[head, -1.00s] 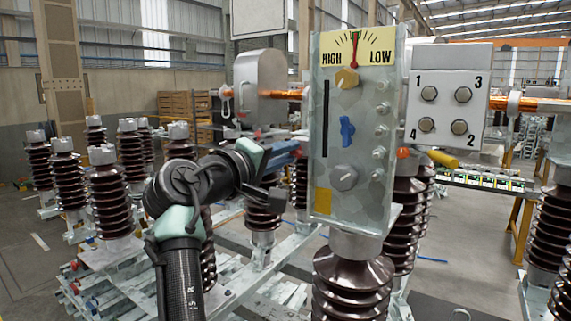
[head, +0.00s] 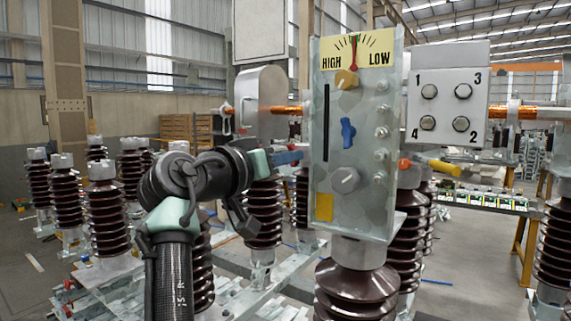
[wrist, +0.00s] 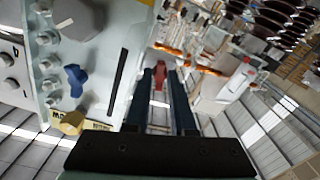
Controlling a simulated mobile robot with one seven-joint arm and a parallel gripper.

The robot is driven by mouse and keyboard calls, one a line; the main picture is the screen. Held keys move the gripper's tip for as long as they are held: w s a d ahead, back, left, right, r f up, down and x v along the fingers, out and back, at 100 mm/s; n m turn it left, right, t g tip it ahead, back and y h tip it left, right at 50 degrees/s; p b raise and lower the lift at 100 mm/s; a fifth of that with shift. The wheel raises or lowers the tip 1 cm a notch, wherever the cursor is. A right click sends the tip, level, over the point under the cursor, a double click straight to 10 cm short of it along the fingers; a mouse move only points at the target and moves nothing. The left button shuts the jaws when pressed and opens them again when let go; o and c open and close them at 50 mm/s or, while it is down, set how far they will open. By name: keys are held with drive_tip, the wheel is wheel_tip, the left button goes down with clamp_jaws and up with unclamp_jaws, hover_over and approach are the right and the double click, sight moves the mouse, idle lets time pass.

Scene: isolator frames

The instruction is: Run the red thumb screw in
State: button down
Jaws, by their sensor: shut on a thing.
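The red thumb screw (wrist: 160,77) shows in the wrist view between the tips of my gripper's two dark blue fingers. My gripper (wrist: 161,84) is shut on it. In the head view my gripper (head: 290,157) reaches right, its blue fingers close to the left edge of the upright grey-green panel (head: 318,215). The screw is mostly hidden there by the fingers and the panel edge. I cannot tell how deep the screw sits.
The panel carries a yellow knob (head: 347,79), a blue knob (head: 348,132), a grey knob (head: 345,180) and a slot. A box with several numbered buttons (head: 450,95) stands to its right. Brown ribbed insulators (head: 107,205) stand at left and below.

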drive_tip(key=shift+f+m, duration=0.1)
drive_tip(key=shift+m, duration=0.5)
drive_tip(key=c, duration=0.8)
unclamp_jaws()
drive_tip(key=shift+o, duration=0.2)
drive_tip(key=b+v, duration=0.4)
drive_tip(key=v, duration=0.9)
drive_tip(key=shift+b, duration=0.35)
